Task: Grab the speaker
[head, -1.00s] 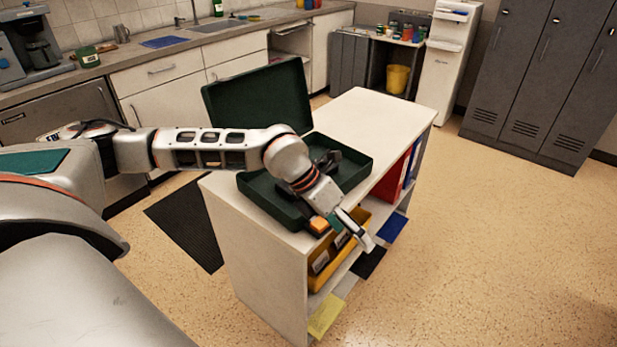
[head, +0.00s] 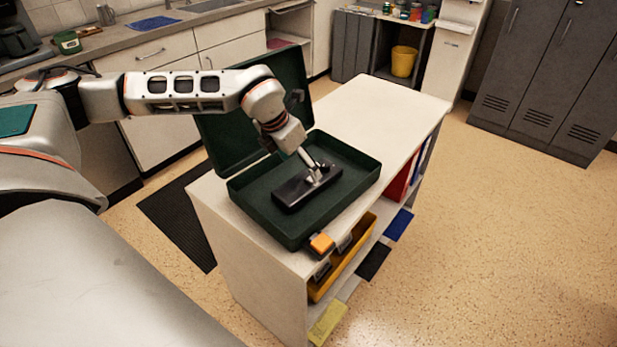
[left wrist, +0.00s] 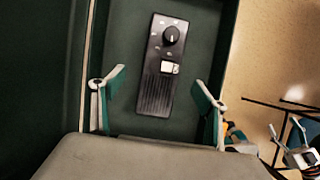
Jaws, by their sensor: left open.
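The speaker, a black oblong box (head: 297,192), lies flat inside the open green case (head: 262,222) on the white cabinet. In the left wrist view the speaker (left wrist: 155,92) shows a round knob, a small pale label and a ribbed grille. My left gripper (head: 318,174) is over the far right end of the speaker in the head view. In the left wrist view its two fingers (left wrist: 157,92) are spread wide, one to each side of the speaker, with clear gaps and nothing held. The exact height above the speaker is hard to tell.
The case's raised lid (head: 215,135) stands behind my left wrist. The cabinet top (head: 380,110) is bare behind the case. A yellow bin (head: 328,285) and binders fill the shelf below.

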